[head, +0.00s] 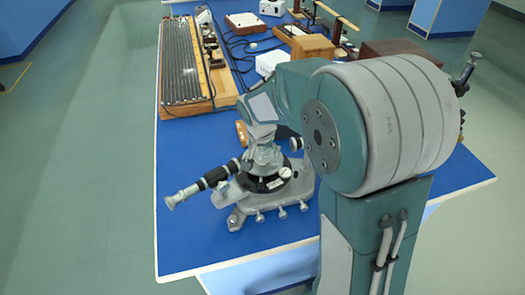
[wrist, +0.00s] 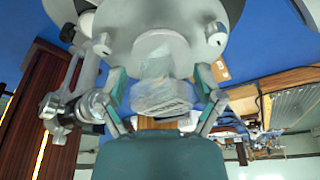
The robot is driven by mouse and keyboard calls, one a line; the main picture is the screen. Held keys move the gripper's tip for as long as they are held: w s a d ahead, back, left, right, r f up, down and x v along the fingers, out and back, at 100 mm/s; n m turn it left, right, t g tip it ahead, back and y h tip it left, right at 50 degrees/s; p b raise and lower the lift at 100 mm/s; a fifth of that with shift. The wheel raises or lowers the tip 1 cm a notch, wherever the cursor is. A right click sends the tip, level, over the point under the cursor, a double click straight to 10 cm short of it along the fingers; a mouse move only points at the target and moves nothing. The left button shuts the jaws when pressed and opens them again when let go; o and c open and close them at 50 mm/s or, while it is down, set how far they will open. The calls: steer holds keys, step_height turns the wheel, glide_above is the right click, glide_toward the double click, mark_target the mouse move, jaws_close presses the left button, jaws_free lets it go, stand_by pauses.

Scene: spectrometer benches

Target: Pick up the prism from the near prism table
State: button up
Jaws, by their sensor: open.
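The near spectrometer (head: 264,183) stands on the blue bench, its telescope tube (head: 200,185) pointing to the lower left. In the wrist view its pale round prism table (wrist: 158,41) is at the top centre. The prism (wrist: 164,98), a clear, whitish block, stands against the prism table. My gripper (wrist: 160,80) is open, with one finger on each side of the prism. Gaps seem to show between the fingers and the prism; contact is not clear. In the head view my arm reaches down over the spectrometer, and the prism cannot be made out there.
A long wooden frame with dark rods (head: 187,62) lies at the back left of the blue bench (head: 190,150). Wooden boxes (head: 312,48), a white box (head: 271,62) and cables are further back. The bench's front left area is clear.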

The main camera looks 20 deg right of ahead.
steer(key=c, duration=1)
steer(key=shift+c, duration=0.2)
